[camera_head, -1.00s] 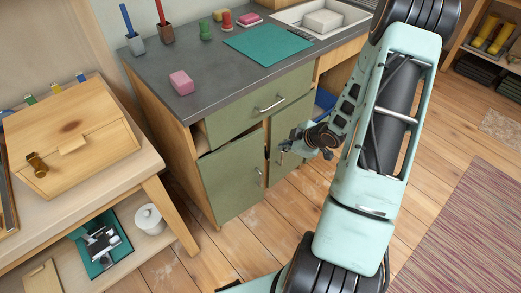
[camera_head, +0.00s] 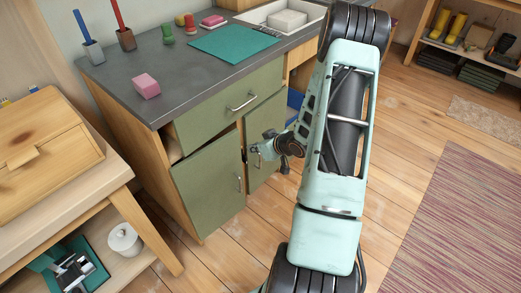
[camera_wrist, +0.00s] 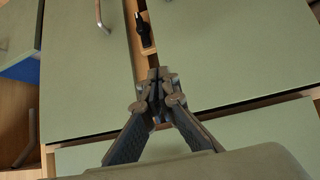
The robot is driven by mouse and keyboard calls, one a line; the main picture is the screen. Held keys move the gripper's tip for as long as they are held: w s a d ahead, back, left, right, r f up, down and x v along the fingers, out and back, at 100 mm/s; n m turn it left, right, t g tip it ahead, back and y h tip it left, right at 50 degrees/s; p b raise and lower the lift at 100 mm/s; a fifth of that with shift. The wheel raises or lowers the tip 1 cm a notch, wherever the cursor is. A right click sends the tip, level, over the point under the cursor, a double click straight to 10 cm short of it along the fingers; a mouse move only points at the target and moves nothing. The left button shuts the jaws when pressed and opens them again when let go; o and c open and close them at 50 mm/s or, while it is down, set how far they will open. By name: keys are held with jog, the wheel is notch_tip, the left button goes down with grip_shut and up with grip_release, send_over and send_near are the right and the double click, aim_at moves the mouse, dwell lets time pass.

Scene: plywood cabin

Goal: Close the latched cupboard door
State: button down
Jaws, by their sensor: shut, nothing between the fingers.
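The grey-topped cupboard has two green doors under a green drawer (camera_head: 232,103). A dark latch-like part (camera_wrist: 144,28) shows in the wood-edged gap there. I cannot tell whether the fingertips touch anything.
A wooden bench (camera_head: 100,180) with a box on top stands close on the left. The countertop (camera_head: 180,75) holds a pink block (camera_head: 146,86), pots and a teal mat (camera_head: 234,43). Wooden floor lies clear on the right, towards a striped rug (camera_head: 455,220).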

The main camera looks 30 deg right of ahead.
jog(key=w, duration=0.3)
jog(key=w+a, duration=0.1)
jog(key=shift+w+a+f+b, duration=0.1)
jog(key=shift+w+f+b, duration=0.2)
jog(key=shift+w+f, duration=0.1)
